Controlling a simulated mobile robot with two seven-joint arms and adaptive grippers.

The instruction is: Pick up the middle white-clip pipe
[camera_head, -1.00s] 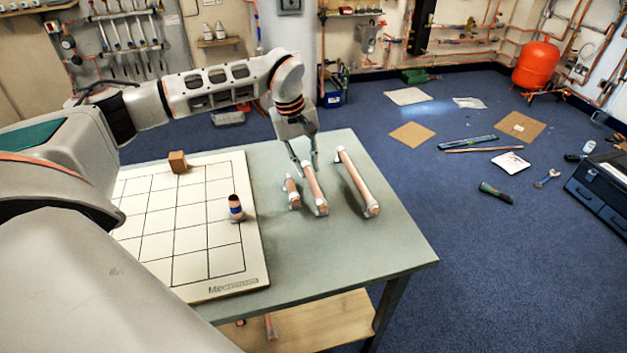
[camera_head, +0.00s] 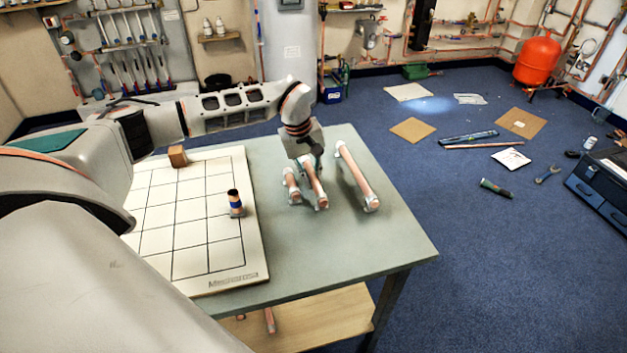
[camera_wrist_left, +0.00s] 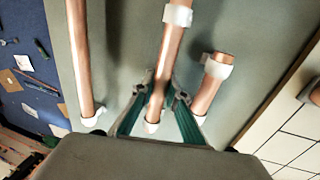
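Three copper pipes with white clips stand on the grey-green table. The middle pipe (camera_head: 313,178) also shows in the left wrist view (camera_wrist_left: 170,48), with a clip at each end of its visible part. My left gripper (camera_wrist_left: 161,92) is down at the middle pipe, with one teal finger on each side of it. The fingertips are close to the copper; whether they press on it is unclear. The long pipe (camera_head: 356,176) is to the right and the short pipe (camera_head: 291,184) to the left. My right gripper is out of view.
A white gridded board (camera_head: 190,240) covers the left of the table (camera_head: 335,250). The table's front right is clear. The short pipe is close beside my left gripper.

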